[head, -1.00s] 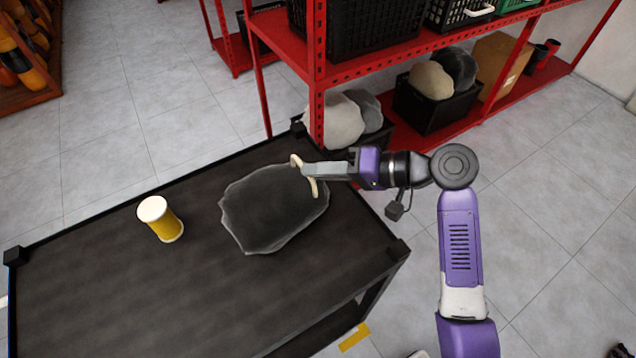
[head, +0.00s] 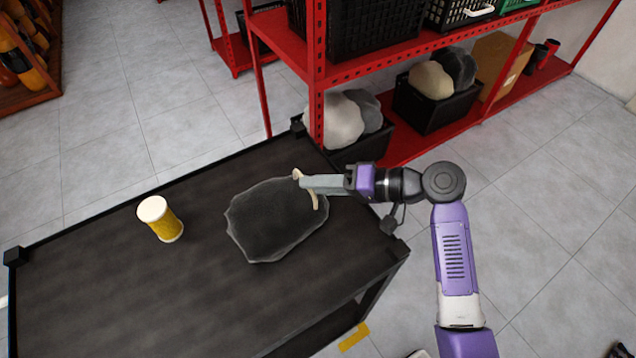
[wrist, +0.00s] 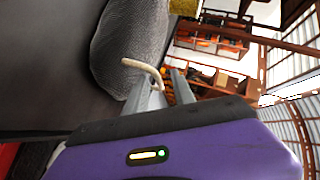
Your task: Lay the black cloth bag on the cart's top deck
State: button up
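The black cloth bag (head: 272,222) shows over the right part of the cart's top deck (head: 130,290) in the head view, spread out with a lighter grey edge. Its cream handle (head: 317,190) is at its right end. My gripper (head: 304,183) is at this handle, with its fingers pointing left, and looks shut on it. In the wrist view the handle (wrist: 142,66) runs to between the fingers of my gripper (wrist: 166,84), and the grey mesh-like bag (wrist: 128,40) lies beyond. I cannot tell whether the bag's whole underside touches the deck.
The cart has raised corner posts (head: 16,256). A red shelf rack (head: 317,100) with black crates and stuffed bags stands behind the cart. The deck's front left is clear.

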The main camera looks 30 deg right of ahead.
jog(key=b+v, duration=0.1)
jog(key=v, duration=1.1)
dwell(0.4)
